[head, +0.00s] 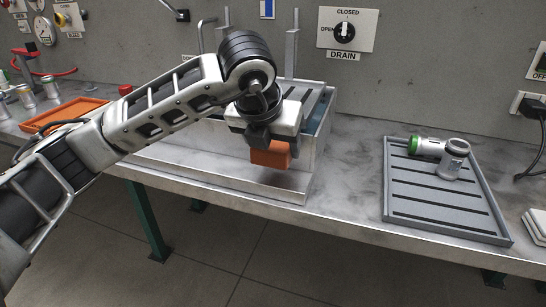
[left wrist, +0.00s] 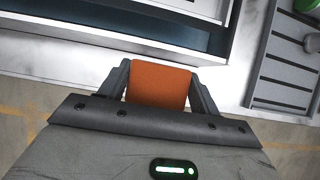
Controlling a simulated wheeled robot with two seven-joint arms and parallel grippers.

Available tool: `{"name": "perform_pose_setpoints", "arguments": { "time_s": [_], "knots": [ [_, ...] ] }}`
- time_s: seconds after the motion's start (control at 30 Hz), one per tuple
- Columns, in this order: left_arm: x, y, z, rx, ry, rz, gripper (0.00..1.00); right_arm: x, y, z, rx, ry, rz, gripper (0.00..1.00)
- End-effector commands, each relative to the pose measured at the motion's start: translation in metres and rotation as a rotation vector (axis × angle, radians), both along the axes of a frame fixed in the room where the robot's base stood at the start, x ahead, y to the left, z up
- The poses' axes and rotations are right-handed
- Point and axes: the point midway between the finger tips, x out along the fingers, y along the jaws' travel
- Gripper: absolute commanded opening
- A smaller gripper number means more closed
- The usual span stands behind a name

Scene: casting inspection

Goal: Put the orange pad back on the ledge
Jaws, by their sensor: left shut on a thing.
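My left gripper (head: 271,143) is shut on the orange pad (head: 271,154), a small block. In the head view it holds the pad in front of the metal tank, close to the ledge (head: 235,183) along the tank's front. I cannot tell whether the pad touches the ledge. In the left wrist view the pad (left wrist: 159,86) sits between the two dark fingers of the left gripper (left wrist: 160,85), with the ledge and the tank beyond it. My right gripper is in neither view.
The tank (head: 318,128) stands on the steel bench behind the pad. A grey slotted tray (head: 400,200) to the right holds a metal pipe fitting (head: 452,160) with a green end. An orange tray (head: 68,113) lies at the left. Bare bench (head: 350,185) separates tank and grey tray.

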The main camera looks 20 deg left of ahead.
Motion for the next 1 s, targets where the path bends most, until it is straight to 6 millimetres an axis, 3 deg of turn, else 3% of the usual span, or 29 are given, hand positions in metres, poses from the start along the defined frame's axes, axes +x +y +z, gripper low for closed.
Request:
{"name": "perform_pose_setpoints", "arguments": {
  "time_s": [0.3,0.57,0.6,0.67,1.0],
  "knots": [
    [0.007,0.003,-0.036,0.000,0.002,0.001,0.42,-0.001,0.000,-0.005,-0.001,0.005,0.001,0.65],
    [0.007,0.003,-0.037,0.000,0.000,0.001,0.42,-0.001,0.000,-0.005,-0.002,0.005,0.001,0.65],
    [0.007,0.003,-0.037,-0.001,0.001,0.001,0.69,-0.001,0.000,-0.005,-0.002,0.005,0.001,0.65],
    [0.007,0.003,-0.036,-0.001,0.001,0.001,0.85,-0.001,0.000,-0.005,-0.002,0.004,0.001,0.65],
    [0.007,0.003,-0.036,0.001,0.002,0.000,0.85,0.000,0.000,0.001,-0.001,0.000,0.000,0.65]
  ]
}}
